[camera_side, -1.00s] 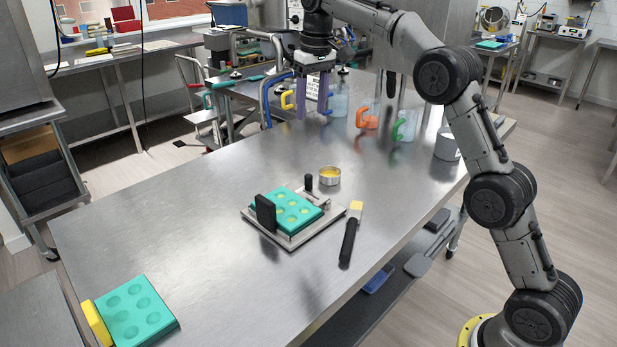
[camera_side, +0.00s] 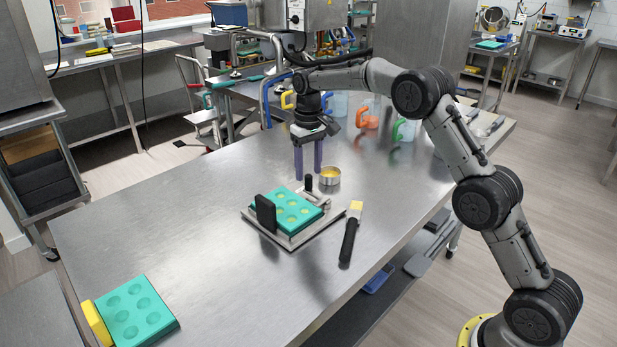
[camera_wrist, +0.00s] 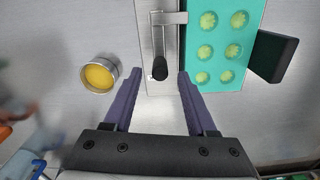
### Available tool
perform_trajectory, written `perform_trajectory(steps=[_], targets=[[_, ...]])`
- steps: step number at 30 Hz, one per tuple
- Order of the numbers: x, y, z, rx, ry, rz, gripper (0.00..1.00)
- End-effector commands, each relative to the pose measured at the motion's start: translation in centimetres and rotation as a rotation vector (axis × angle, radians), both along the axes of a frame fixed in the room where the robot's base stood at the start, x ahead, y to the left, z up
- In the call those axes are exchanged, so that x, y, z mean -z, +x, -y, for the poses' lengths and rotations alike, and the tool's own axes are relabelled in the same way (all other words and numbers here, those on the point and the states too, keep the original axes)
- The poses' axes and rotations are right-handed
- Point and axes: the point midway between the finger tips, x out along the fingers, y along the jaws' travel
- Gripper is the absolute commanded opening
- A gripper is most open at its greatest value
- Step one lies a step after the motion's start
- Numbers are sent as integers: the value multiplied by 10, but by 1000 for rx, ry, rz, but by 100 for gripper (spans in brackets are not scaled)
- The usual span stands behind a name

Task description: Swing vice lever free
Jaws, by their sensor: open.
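The vice (camera_side: 288,240) is a flat metal plate on the table holding a teal mold (camera_side: 284,207) with yellowish filled cavities. A black upright jaw (camera_side: 265,213) stands at its near-left side. The vice lever has a black knob (camera_side: 309,183) at the far-right side of the mold; its knob (camera_wrist: 160,68) and metal arm (camera_wrist: 170,18) also show in the wrist view. My gripper (camera_side: 308,178) has two purple fingers, open, pointing down beside the lever. In the wrist view the knob lies between and slightly beyond the open fingertips (camera_wrist: 158,74). No contact with the lever is visible.
A small metal cup with yellow contents (camera_side: 330,176) stands close to the right of my fingers. A brush (camera_side: 350,233) lies right of the vice. Another teal mold (camera_side: 136,312) with a yellow edge lies front left. Colored-handled jugs (camera_side: 368,112) stand behind. The left tabletop is clear.

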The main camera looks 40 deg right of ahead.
Motion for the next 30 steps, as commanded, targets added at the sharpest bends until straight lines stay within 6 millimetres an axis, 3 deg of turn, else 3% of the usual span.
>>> perform_trajectory(steps=[6,18,27,30], targets=[[26,0,0,0,0,-2,57],[31,0,0,0,0,0,55],[31,0,0,0,0,0,1],[30,0,0,0,0,0,0]])
